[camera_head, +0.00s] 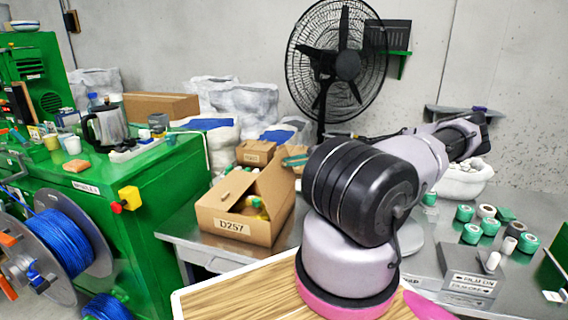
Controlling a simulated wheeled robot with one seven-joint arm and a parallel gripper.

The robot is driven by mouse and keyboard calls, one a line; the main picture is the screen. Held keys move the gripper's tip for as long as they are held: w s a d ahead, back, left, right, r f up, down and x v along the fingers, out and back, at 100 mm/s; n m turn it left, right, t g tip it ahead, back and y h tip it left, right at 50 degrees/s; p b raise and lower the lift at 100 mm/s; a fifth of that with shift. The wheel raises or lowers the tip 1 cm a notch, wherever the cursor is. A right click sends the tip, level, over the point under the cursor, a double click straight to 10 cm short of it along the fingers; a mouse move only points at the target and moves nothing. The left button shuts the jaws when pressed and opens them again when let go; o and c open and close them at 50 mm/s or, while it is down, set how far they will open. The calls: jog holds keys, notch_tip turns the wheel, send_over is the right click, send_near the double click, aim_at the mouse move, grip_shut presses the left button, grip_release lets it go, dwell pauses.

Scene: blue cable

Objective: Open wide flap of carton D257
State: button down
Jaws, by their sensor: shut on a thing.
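Carton D257 (232,230) is a brown cardboard box on the metal table, left of my arm, with its label on the front face. Its top is at least partly open, and green and yellowish things (254,203) show inside. A wide flap (275,188) stands raised at the right side of the carton, slanting up to the right. A smaller flap (228,187) stands up at the left. My arm's large dark joint and pale links fill the middle and right. I cannot make out my gripper's fingers or what they touch; my arm may hide them.
A smaller carton (255,152) stands behind D257. A green cabinet (150,200) with a kettle (108,128) and a blue cable reel (62,245) is at the left. A black fan (337,62) stands behind. Several green rolls (472,233) lie on the table at right.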

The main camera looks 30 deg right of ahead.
jog(key=s+d+f, duration=0.1)
jog(key=s+d, duration=0.3)
jog(key=shift+s+f+t+y, duration=0.2)
jog(key=shift+f+t+y, duration=0.1)
jog(key=shift+f, duration=0.05)
dwell(0.3)
jog(key=c, duration=0.9)
grip_release()
jog(key=shift+w+f, duration=0.1)
